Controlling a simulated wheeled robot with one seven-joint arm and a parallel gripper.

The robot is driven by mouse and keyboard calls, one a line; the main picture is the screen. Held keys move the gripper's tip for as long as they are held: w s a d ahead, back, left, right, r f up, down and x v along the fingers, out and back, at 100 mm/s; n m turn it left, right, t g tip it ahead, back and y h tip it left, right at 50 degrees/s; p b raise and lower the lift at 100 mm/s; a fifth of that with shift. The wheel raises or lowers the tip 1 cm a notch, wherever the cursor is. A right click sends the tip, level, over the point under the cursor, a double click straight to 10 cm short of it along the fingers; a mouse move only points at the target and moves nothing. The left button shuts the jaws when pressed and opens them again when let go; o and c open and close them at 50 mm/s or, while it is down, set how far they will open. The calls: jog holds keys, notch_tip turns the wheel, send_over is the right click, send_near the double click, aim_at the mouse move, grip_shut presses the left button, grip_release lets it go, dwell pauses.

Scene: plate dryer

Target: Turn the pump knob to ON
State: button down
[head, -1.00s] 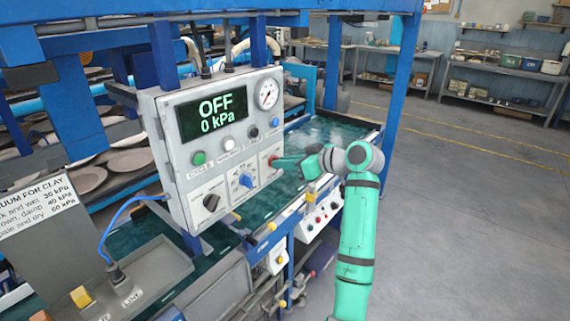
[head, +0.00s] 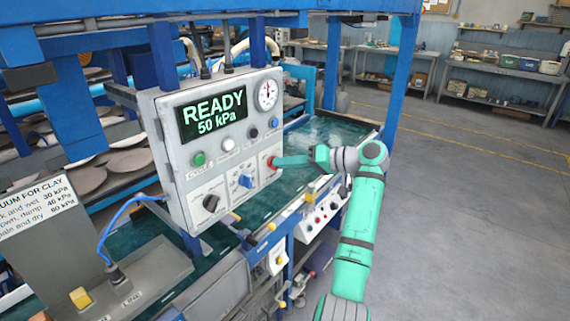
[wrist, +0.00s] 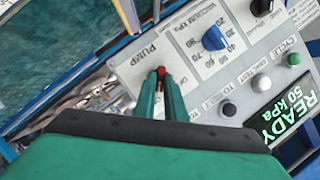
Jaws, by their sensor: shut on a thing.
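The pump knob is red and sits at the lower right of the control panel (head: 170,110). The knob (wrist: 160,71) shows between my fingertips in the wrist view, beside the PUMP label. My gripper (head: 274,162) reaches the panel from the right. In the wrist view, my gripper (wrist: 160,82) is shut on the knob, with one green finger on each side. The fingers hide most of the knob, so its exact pointer position is hard to tell. The display (head: 213,113) reads READY and 50 kPa.
A blue vacuum knob (head: 245,181) and a black knob (head: 210,202) are left of the pump knob. Green, white, black and blue buttons sit above. A gauge (head: 267,94) is at the top right. Open floor (head: 470,220) lies to the right.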

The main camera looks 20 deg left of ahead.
jog(key=shift+d+f, duration=0.1)
dwell(0.4)
jog(key=c, duration=1.8)
grip_release()
jog(key=shift+w, duration=0.1)
jog(key=v, duration=1)
jog(key=shift+d, duration=0.2)
